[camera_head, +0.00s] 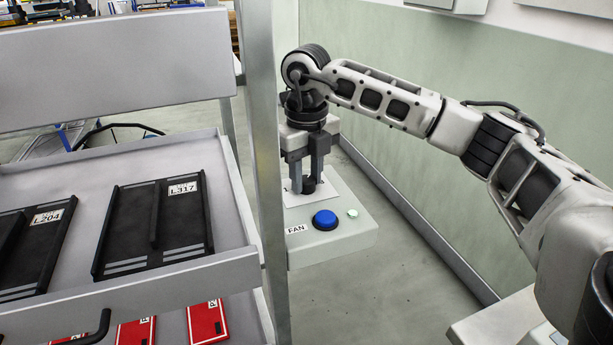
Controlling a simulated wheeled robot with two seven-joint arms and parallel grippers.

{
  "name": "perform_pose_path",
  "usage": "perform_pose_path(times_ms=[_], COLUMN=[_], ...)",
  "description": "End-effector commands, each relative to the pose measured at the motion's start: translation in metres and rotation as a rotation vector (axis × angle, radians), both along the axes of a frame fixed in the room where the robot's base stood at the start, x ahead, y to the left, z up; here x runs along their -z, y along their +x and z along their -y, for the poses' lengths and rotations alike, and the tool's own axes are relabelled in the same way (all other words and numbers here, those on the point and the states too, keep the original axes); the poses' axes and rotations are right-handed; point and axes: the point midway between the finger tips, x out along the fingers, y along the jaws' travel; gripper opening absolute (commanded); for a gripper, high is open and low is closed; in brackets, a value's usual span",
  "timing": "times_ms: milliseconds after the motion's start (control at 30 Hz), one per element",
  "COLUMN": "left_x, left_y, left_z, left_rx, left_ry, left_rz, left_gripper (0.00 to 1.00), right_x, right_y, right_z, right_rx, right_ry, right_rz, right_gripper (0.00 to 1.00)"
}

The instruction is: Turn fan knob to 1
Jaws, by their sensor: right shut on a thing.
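The fan knob (308,185) is small and dark, on a white plate on the box's top. My right gripper (307,181) points down over the box, its two fingers shut on the knob. The fingers cover part of the knob, and its setting marks cannot be read. My left gripper is not in view.
A blue button (325,219) and a small pale green light (352,213) sit nearer on the box. The grey post (262,150) and a shelf rack (222,262) with black trays (155,225) stand at the left. A green wall (440,75) runs behind my right arm.

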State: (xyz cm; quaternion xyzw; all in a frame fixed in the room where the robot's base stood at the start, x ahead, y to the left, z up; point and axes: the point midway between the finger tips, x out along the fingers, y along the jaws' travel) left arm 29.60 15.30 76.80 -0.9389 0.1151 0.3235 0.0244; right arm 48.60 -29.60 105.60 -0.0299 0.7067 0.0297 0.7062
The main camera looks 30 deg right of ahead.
Motion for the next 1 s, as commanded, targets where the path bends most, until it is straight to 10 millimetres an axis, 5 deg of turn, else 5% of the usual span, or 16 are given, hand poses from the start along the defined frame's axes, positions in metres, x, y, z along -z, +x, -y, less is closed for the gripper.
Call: perform_pose_path(times_ms=[1000], left_x=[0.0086], left_y=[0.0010], left_z=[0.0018], left_rx=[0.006], left_ry=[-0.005], left_rz=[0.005], left_gripper=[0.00], right_x=[-0.0009], right_y=[0.0006], right_z=[0.0000], right_rx=[-0.964], right_ry=[0.000], right_rz=[0.004], right_gripper=[0.07])
